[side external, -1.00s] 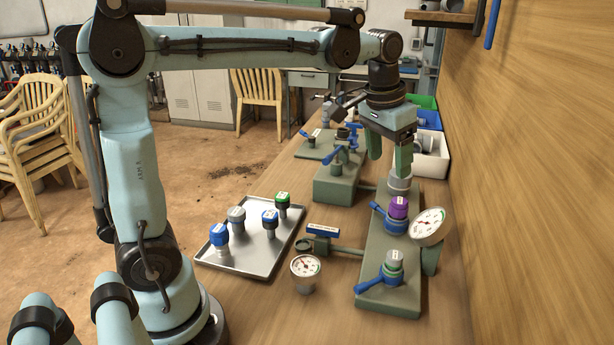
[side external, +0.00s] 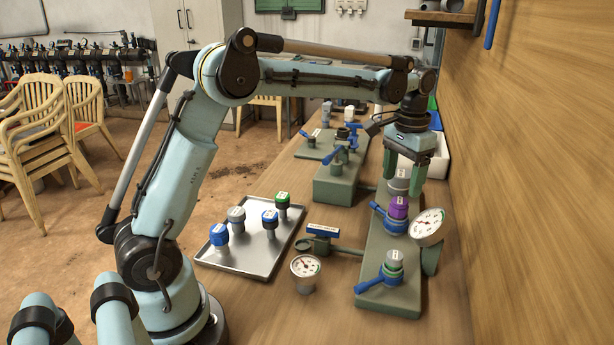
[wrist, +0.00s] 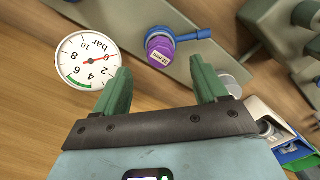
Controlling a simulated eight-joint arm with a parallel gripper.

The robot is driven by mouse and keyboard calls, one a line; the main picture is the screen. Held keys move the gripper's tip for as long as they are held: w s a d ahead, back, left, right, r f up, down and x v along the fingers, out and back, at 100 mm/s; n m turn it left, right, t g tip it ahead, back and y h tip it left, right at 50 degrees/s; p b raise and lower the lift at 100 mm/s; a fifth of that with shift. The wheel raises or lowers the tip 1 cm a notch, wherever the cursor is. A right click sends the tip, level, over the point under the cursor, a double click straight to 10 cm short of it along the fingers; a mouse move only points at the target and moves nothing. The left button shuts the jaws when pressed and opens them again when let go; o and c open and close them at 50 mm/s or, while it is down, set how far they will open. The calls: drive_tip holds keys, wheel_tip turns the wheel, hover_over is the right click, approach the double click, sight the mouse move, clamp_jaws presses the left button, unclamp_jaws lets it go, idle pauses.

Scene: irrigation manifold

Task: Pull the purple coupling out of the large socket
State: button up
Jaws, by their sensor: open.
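The purple coupling (side external: 398,208) stands upright in a socket on the green manifold block (side external: 376,295), with a blue lever (side external: 385,220) at its socket. In the wrist view the purple coupling (wrist: 160,54) carries a white label and shows between and just beyond the fingertips. My gripper (side external: 403,190) is open and empty, pointing down, above and slightly behind the coupling in the side view. Its two green fingers stand apart, also in the wrist view (wrist: 160,67). I see no contact with the coupling.
A large gauge (side external: 428,224) stands close to the right of the coupling. A grey fitting (side external: 399,182) is just behind it, and a grey-topped fitting (side external: 393,258) is in front. A tray (side external: 250,262) with several couplings lies left. The wooden wall (side external: 530,180) bounds the right.

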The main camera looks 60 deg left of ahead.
sight(398, 201)
wheel_tip(398, 201, down, 7)
idle(0.3)
drive_tip(key=c, duration=1.2)
drive_tip(key=shift+r, duration=0.1)
drive_tip(key=shift+r, duration=2.2)
drive_tip(key=shift+r, duration=0.35)
drive_tip(key=shift+r, duration=0.5)
drive_tip(key=shift+r, duration=2.05)
